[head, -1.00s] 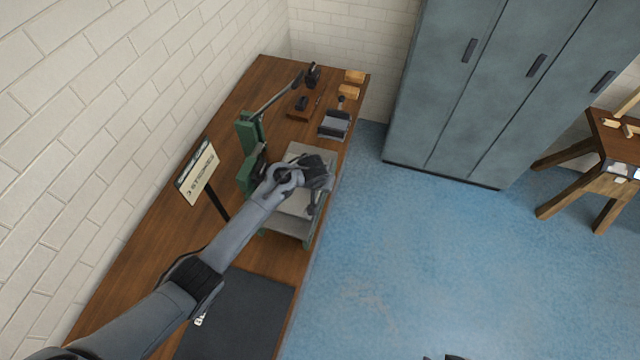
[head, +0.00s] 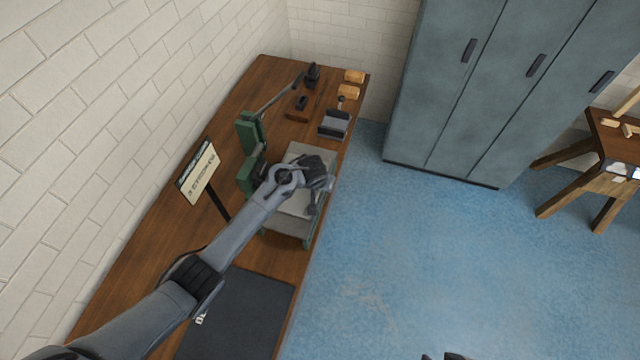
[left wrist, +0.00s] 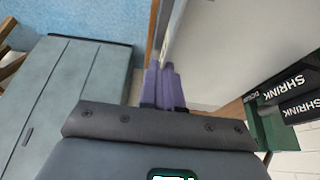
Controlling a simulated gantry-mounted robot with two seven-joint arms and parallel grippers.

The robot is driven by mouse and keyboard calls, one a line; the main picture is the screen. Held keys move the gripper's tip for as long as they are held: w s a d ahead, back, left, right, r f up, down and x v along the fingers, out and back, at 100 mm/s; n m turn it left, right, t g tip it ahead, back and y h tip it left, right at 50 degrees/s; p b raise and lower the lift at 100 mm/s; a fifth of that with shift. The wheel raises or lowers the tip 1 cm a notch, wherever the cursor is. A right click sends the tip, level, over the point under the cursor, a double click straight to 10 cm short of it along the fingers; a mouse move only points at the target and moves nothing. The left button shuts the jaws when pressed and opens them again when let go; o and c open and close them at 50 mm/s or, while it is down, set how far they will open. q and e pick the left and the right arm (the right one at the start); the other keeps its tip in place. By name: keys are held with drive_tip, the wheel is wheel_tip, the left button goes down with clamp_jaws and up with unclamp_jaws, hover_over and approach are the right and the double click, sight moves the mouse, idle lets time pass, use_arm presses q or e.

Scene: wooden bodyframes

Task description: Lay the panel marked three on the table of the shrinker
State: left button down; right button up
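The shrinker is a green machine (head: 249,135) with a long lever, standing on the wooden bench. Its grey table (head: 287,225) shows below my left arm. A pale flat panel (head: 296,203) is over that table, partly hidden by my wrist; I cannot tell if it touches the table. My left gripper (head: 312,207) is over the panel's right side. In the left wrist view, its fingers (left wrist: 165,88) are close together at the edge of the pale panel (left wrist: 235,45) and look shut on it. No number shows on the panel. Dark tips, likely my right gripper (head: 444,356), show at the bottom edge.
A sign (head: 198,174) on a post stands left of the shrinker. A dark mat (head: 240,315) lies on the near bench (head: 150,270). Small tools and wooden blocks (head: 350,90) are at the far end. Grey lockers (head: 480,90) stand beyond; the blue floor (head: 430,260) is clear.

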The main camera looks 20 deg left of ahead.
idle(0.4)
use_arm(q)
drive_tip(key=shift+p, duration=0.3)
idle(0.3)
idle(0.3)
drive_tip(key=c, duration=1.3)
unclamp_jaws()
drive_tip(key=shift+c, duration=0.2)
drive_tip(key=shift+o, duration=0.4)
drive_tip(key=shift+o, duration=0.3)
drive_tip(key=shift+f, duration=0.15)
drive_tip(key=o, duration=0.5)
drive_tip(key=shift+r, duration=0.2)
